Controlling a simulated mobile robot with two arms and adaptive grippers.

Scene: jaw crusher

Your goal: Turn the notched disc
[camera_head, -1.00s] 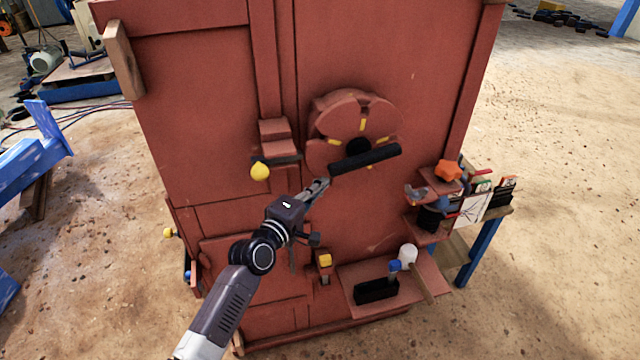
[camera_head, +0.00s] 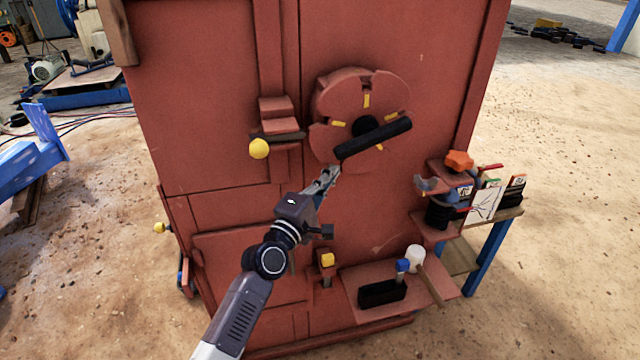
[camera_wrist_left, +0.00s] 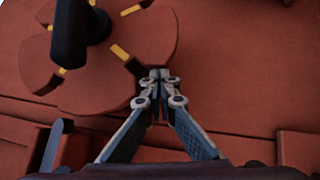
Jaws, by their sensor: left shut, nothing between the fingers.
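The notched disc (camera_head: 340,100) is red with yellow marks and edge notches, mounted on the tall red machine panel. A thick black handle (camera_head: 378,137) sticks out from its dark hub. In the left wrist view the disc (camera_wrist_left: 100,88) fills the upper left, with the black handle (camera_wrist_left: 70,35) in front of it. My left gripper (camera_head: 334,170) is shut and empty, just below the disc's lower edge. In the left wrist view its fingertips (camera_wrist_left: 159,76) meet beside the disc's lower right rim; I cannot tell whether they touch it. My right gripper is not in view.
A yellow-knobbed lever (camera_head: 259,148) stands left of the disc. An orange knob (camera_head: 459,161) and a clamp sit at the right. A lower shelf (camera_head: 350,284) carries a black block and a white-headed mallet (camera_head: 415,258). Panel right of the disc is clear.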

